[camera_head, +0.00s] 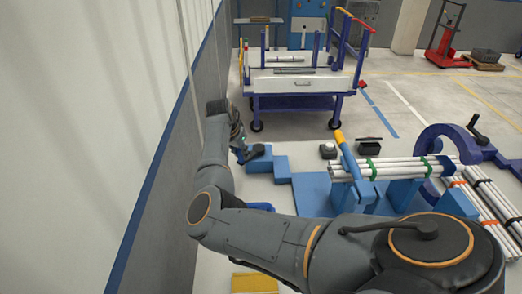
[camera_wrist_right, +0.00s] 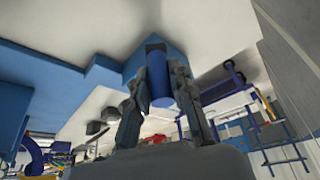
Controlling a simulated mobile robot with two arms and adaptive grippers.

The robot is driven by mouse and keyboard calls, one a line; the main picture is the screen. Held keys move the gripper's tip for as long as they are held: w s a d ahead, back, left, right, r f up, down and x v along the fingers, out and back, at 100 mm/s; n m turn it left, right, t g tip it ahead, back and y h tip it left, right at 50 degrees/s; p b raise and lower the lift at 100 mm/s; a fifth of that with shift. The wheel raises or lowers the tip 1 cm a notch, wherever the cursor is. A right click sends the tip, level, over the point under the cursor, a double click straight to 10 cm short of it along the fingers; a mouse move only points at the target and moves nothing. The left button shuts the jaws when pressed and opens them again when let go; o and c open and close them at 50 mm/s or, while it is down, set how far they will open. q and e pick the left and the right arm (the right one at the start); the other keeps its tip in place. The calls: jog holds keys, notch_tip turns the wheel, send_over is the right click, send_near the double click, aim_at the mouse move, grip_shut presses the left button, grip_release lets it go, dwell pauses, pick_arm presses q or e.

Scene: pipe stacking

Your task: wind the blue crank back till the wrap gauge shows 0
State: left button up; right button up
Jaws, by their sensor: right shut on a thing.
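My right gripper (camera_head: 248,152) is at the far end of my arm, beside the left wall, close to the blue stepped block (camera_head: 283,168). In the right wrist view the fingers (camera_wrist_right: 163,88) are shut on an upright blue cylinder (camera_wrist_right: 156,68), which looks like the grip of the blue crank. The rest of the crank is mostly hidden by the gripper and arm. I cannot make out a wrap gauge or its reading in either view. My left gripper is not in view.
White pipes (camera_head: 385,170) with green bands lie on blue supports, beside a yellow-tipped blue lever (camera_head: 346,155) and a purple arch (camera_head: 428,140). More pipes (camera_head: 487,205) lie at right. A white-and-blue cart (camera_head: 300,84) stands behind. The wall (camera_head: 180,190) runs close along my arm.

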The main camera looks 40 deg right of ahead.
jog(key=shift+w+a, duration=0.1)
jog(key=shift+w, duration=0.35)
jog(key=shift+w+f, duration=0.1)
jog(key=shift+w, duration=0.05)
jog(key=w+b, duration=0.3)
jog(key=shift+w+d, duration=0.1)
jog(key=shift+d, duration=0.15)
